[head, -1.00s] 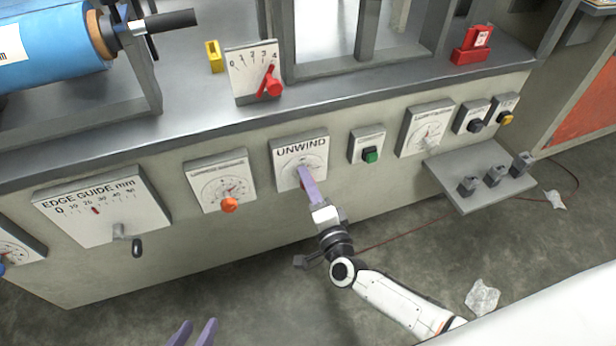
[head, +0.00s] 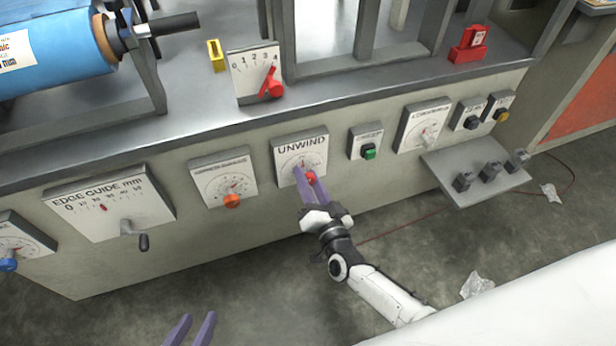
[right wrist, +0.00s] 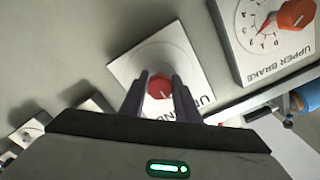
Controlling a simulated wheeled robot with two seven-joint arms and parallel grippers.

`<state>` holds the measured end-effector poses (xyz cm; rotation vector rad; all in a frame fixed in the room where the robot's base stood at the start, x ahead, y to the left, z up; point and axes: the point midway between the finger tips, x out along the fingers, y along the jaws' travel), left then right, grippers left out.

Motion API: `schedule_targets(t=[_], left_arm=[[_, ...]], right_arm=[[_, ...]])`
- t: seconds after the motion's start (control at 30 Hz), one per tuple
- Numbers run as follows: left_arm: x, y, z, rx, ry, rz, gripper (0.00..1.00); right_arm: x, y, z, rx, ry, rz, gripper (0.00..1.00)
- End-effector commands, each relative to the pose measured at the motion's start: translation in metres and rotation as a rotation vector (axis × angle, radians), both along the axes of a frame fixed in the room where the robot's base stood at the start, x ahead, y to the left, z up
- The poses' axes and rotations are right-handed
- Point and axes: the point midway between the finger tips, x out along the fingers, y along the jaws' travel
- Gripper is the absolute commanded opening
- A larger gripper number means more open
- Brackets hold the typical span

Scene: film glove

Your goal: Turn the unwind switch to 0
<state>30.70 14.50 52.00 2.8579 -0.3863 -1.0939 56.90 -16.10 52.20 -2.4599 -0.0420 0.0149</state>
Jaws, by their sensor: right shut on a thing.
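The unwind switch is a red knob (head: 310,177) on a white dial plate marked UNWIND (head: 291,151), on the front of the grey machine. The red knob also shows in the right wrist view (right wrist: 160,88), with its plate upside down. My right gripper (head: 304,175) is shut on this knob, with one purple finger on each side of it. In the right wrist view its fingertips (right wrist: 160,80) straddle the knob. The knob's pointer and the dial numbers are too small or covered to read. My left gripper (head: 193,328) is open and empty, low at the bottom left, away from the panel.
An orange brake knob (head: 232,201) on its dial is left of the switch, and the edge guide plate (head: 110,203) with a crank is further left. A green button (head: 369,152) is to the right. A small grey shelf (head: 480,190) juts out at right.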

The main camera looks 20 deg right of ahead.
Motion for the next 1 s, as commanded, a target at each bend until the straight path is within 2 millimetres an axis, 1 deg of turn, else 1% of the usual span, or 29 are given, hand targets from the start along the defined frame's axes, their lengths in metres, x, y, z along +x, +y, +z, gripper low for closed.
schedule_targets(t=[0.53,0.57,0.6,0.67,1.0], left_arm=[[0.0002,0.0003,-0.0003,0.003,0.001,-0.001,0.31],[0.0002,0.0003,-0.0003,0.003,0.001,-0.001,0.31],[0.0002,0.0003,-0.0002,0.002,0.0,-0.001,0.31],[0.0003,0.0003,-0.0001,0.002,0.0,-0.001,0.31],[0.0005,0.0003,0.0006,0.001,-0.001,-0.001,0.31]], right_arm=[[0.0002,0.001,-0.0003,-0.027,0.0,0.002,0.07],[0.0002,0.001,-0.0003,-0.027,0.0,0.002,0.32],[0.0003,0.001,-0.0002,-0.027,0.0,0.002,0.39],[0.0002,0.0008,-0.0002,-0.026,-0.001,0.001,0.48],[-0.0005,0.0003,0.0,-0.024,0.0,0.001,0.48]])
